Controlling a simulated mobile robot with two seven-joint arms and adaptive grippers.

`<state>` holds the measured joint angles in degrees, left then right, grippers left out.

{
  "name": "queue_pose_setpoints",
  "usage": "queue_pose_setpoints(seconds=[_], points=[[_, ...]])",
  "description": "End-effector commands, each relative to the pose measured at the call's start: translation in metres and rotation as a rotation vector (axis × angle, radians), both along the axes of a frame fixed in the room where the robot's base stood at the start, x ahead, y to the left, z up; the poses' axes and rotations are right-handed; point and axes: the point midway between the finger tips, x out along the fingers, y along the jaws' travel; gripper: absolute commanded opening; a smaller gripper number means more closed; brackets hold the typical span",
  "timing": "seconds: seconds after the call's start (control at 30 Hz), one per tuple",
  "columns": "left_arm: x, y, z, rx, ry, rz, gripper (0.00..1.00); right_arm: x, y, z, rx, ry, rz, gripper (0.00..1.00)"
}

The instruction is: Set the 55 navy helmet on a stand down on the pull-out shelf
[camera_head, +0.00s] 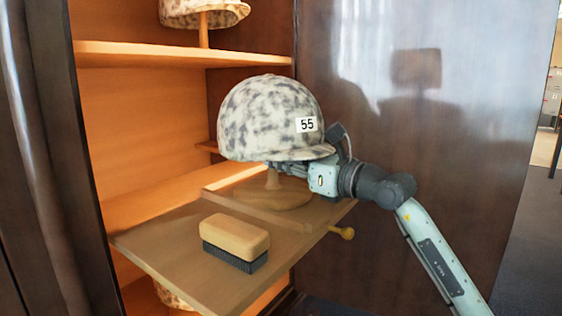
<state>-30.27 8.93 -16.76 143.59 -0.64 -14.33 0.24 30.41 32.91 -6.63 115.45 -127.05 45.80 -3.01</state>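The helmet marked 55 (262,115) is mottled cream and grey here, not navy. It sits upright on a wooden stand (272,197) with a short post and round base. The base is over the back part of the pull-out shelf (165,243) and looks level; I cannot tell for sure whether it touches the wood. My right gripper (288,168) reaches in from the right, under the helmet's brim at the stand's post. Its fingertips are mostly hidden by the brim, so its grip is unclear. My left gripper is not in view.
A wooden brush (235,237) with dark bristles lies on the shelf in front of the stand. A knob (342,232) sticks out at the shelf's right edge. Another mottled helmet (205,12) stands on the upper shelf (140,52). A dark cabinet door (455,150) stands behind my arm.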

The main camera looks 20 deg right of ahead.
Motion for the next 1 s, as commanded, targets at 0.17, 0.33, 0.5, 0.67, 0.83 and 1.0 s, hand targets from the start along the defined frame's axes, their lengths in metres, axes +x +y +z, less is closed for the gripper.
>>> queue_pose_setpoints(seconds=[0.17,0.33,0.5,0.67,0.83,1.0], points=[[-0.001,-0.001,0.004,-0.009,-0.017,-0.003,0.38,0.0,0.0,0.002,0.002,-0.007,0.0,0.0],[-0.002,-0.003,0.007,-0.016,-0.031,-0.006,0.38,0.0,0.0,-0.002,0.0,0.0,0.0,0.25],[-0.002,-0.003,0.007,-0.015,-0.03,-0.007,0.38,0.0,0.0,-0.002,0.0,0.0,0.0,0.4],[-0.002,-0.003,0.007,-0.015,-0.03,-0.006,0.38,0.0,0.0,-0.002,0.0,0.0,0.0,0.4],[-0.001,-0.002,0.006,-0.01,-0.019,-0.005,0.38,0.0,0.0,0.001,0.0,0.0,0.0,0.4],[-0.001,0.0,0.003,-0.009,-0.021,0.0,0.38,-0.022,-0.014,-0.001,-0.004,0.0,-0.002,0.4]])
